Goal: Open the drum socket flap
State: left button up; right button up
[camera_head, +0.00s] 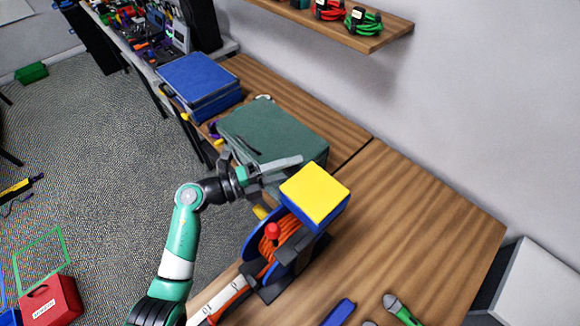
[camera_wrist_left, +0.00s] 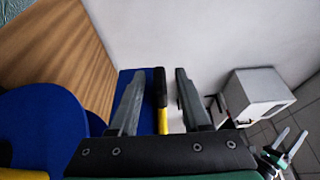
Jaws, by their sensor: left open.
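The cable drum has blue flanges, orange cable (camera_head: 284,232) and a red knob (camera_head: 272,231). Its blue socket box has a yellow flap (camera_head: 316,194) on top, which looks closed. My left gripper (camera_head: 287,170) is beside the flap's upper left edge in the head view, with its fingers apart. In the left wrist view, the open fingers (camera_wrist_left: 160,100) stand either side of a narrow black and yellow strip (camera_wrist_left: 162,105), perhaps the flap edge-on. I cannot tell whether they touch it. My right gripper (camera_wrist_left: 289,142) shows small at lower right there, its fingers apart.
A dark green case (camera_head: 272,134) lies on the bench behind the left gripper, with a blue case (camera_head: 198,80) farther back. A blue item (camera_head: 339,312) lies near the front. The wooden bench right of the drum (camera_head: 420,225) is mostly clear, beside a white wall.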

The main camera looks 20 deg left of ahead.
pick_arm(q)
grip_shut()
dwell(1.4)
